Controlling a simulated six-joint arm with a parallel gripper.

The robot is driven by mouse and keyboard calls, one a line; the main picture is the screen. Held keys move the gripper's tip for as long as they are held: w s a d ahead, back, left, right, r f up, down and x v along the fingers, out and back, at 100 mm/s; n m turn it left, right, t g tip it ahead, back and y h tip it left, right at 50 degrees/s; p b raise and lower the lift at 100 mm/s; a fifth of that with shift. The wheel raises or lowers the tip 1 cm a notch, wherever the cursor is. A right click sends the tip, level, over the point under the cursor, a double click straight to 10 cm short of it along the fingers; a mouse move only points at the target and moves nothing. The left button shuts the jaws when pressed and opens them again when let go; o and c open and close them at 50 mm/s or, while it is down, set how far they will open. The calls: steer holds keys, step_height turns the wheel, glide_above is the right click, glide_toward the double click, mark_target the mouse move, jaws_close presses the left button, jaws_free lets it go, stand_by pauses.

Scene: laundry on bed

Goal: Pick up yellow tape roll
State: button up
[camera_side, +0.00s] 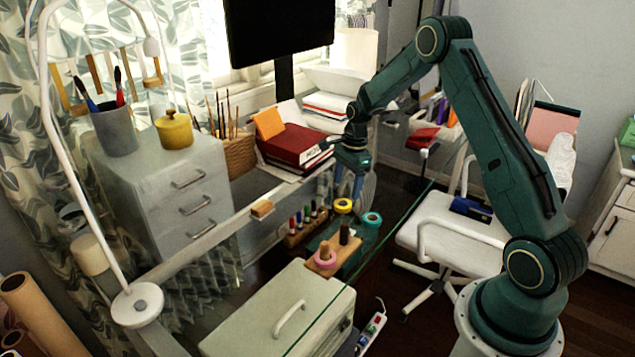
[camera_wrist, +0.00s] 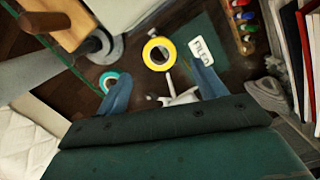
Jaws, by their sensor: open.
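The yellow tape roll (camera_side: 343,208) lies flat on the glass desk in the side view, just below my gripper (camera_side: 347,191). In the wrist view the yellow tape roll (camera_wrist: 159,68) is a bright ring with a dark centre. It sits ahead of my gripper (camera_wrist: 162,87), between the lines of its two blue fingers. The fingers are spread apart with nothing between them, and the roll appears clear of them. The fingertips partly overlap the background in the side view, so the exact height gap is hard to tell.
A teal tape roll (camera_side: 372,214) lies close by on the right; it shows near the left finger in the wrist view (camera_wrist: 103,82). A pink tape roll (camera_side: 321,267) is on a wooden peg block. Upright markers (camera_side: 306,214) stand left. Red books (camera_side: 293,143) are behind.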

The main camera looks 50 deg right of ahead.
steer(key=shift+f, duration=0.35)
steer(key=shift+w+a+f, duration=0.1)
steer(key=shift+a+f, duration=0.15)
steer(key=shift+f, duration=1)
steer(key=shift+w+a+f, duration=0.1)
steer(key=shift+a+f, duration=0.1)
steer(key=shift+f, duration=1)
steer(key=shift+c, duration=0.2)
steer(key=c, duration=1)
